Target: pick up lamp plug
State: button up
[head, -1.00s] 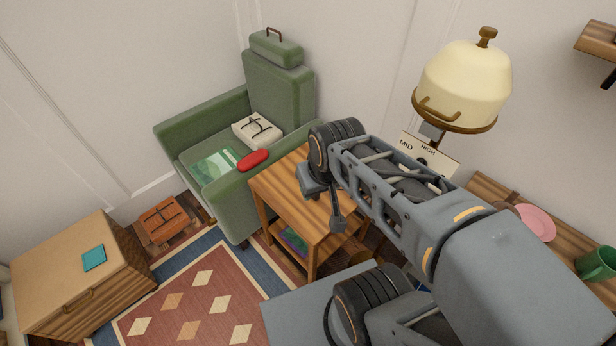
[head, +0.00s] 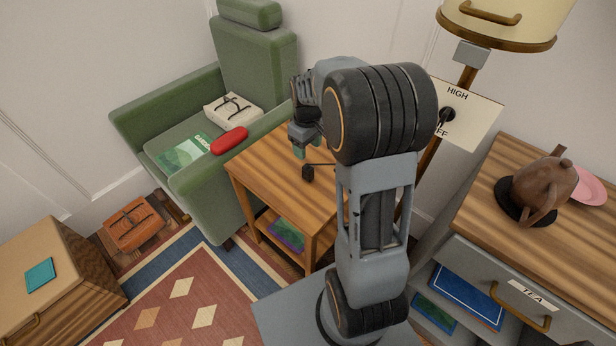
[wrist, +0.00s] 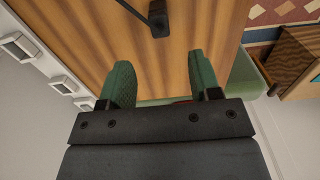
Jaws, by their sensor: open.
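The lamp plug (head: 308,173) looks like a small black block with a thin dark cord, lying on the wooden side table (head: 265,165). In the wrist view the plug (wrist: 160,22) lies on the wood grain near the top edge, beyond my fingertips, with its cord running off up and left. My gripper (head: 299,150) is over the table, partly hidden behind my own arm in the head view. In the wrist view my gripper (wrist: 163,80) has its two green-padded fingers apart, with only bare wood between them. The plug is apart from both fingers.
The green armchair (head: 190,105) stands left of the table, with a red case (head: 229,141) on its near arm. The lamp (head: 505,25) and its switch sign (head: 475,120) rise behind right. A drawer cabinet (head: 490,180) holds a brown teapot (head: 543,185). White square fittings (wrist: 62,85) line the wrist view's left.

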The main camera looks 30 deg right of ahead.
aim_at(308, 167)
notch_tip(308, 167, down, 10)
jog(key=shift+s+r+b, duration=0.1)
jog(key=shift+b, duration=1.15)
jog(key=c, duration=1)
jog(key=shift+r, duration=0.15)
